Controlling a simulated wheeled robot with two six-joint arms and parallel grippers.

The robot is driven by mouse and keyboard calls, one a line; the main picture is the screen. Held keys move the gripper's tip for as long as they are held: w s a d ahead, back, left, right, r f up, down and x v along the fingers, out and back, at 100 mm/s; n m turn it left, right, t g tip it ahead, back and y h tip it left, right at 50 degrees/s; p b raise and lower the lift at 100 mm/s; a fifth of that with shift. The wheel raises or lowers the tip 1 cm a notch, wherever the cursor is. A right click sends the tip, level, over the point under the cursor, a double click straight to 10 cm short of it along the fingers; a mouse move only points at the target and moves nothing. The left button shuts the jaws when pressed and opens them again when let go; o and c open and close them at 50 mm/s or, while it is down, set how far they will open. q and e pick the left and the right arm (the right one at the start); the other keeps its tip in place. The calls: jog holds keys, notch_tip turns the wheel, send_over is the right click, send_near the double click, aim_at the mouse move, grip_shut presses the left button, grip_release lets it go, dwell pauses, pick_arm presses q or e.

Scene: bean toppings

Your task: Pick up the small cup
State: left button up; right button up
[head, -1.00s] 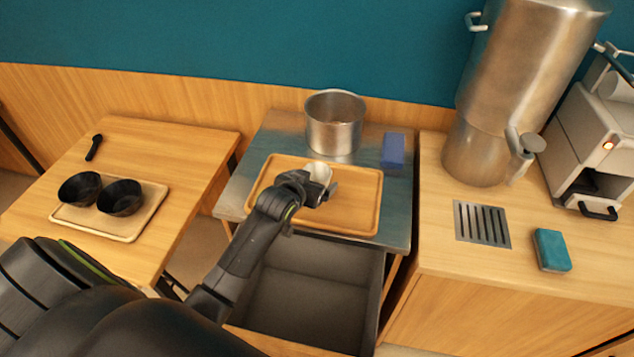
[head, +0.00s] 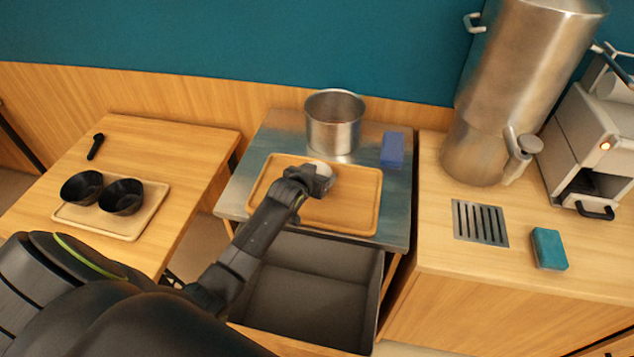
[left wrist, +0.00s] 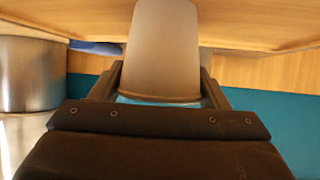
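In the left wrist view the cup (left wrist: 162,50) fills the space between the two dark fingers of my left gripper (left wrist: 162,88). One finger lies close against each side of it, and the gripper looks shut on it. I cannot tell whether the cup's base still touches the tray. My right gripper is not in view.
The wooden tray (head: 358,212) lies on a metal-topped stand, with a steel pot (head: 335,125) and a blue box (head: 392,150) behind. An open grey drawer (head: 310,290) is below. Black bowls (head: 121,197) sit at left; a large steel urn (head: 490,120) stands at right.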

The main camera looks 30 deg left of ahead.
pick_arm(q)
jog(key=c, duration=0.5)
notch_tip(320, 180, up, 10)
jog(key=shift+b, duration=0.65)
